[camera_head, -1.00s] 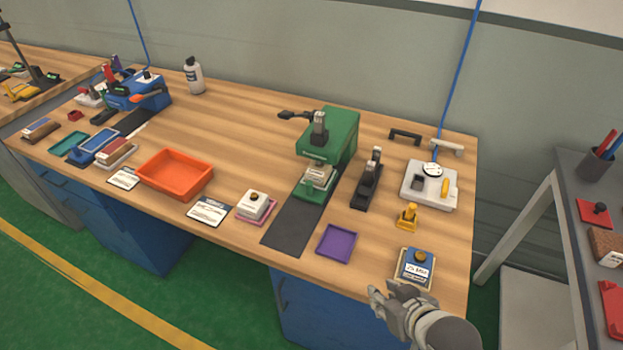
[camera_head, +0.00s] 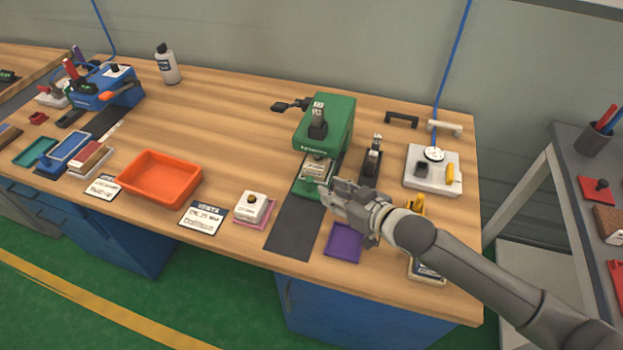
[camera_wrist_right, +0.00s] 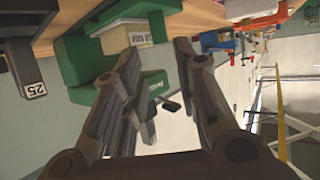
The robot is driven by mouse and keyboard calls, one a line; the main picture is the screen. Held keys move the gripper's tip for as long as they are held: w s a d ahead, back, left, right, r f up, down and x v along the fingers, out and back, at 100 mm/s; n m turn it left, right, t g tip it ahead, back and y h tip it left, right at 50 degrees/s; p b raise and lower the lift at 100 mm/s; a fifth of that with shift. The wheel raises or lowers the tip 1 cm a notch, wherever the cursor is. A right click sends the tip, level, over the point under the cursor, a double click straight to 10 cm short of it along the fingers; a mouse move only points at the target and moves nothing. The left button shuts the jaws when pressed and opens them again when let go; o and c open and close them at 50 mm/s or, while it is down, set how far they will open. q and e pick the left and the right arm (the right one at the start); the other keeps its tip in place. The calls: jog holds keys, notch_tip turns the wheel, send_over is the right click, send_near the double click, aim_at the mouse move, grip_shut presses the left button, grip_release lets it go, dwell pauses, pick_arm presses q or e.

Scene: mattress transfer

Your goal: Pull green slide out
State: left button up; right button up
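The green slide (camera_head: 304,190) lies at the front foot of the green press (camera_head: 326,124), carrying a light labelled block (camera_head: 318,168). A dark strip (camera_head: 293,225) runs from it toward the table's front edge. My right gripper (camera_head: 330,192) is just right of the slide, fingers pointing left toward it. In the right wrist view, its two fingers (camera_wrist_right: 157,52) are spread with nothing held between them. The green slide (camera_wrist_right: 130,10) and labelled block show beyond the fingertips there. I see no clear contact. My left gripper is not in view.
A purple tray (camera_head: 343,243) lies below my right gripper, and a black stand (camera_head: 371,162) is behind it. A white block on a pink tray (camera_head: 256,213) stands left of the dark strip. An orange bin (camera_head: 160,178) is farther left.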

aim_at(312, 182)
jog(key=x, duration=0.9)
jog(key=shift+s, duration=0.1)
grip_shut()
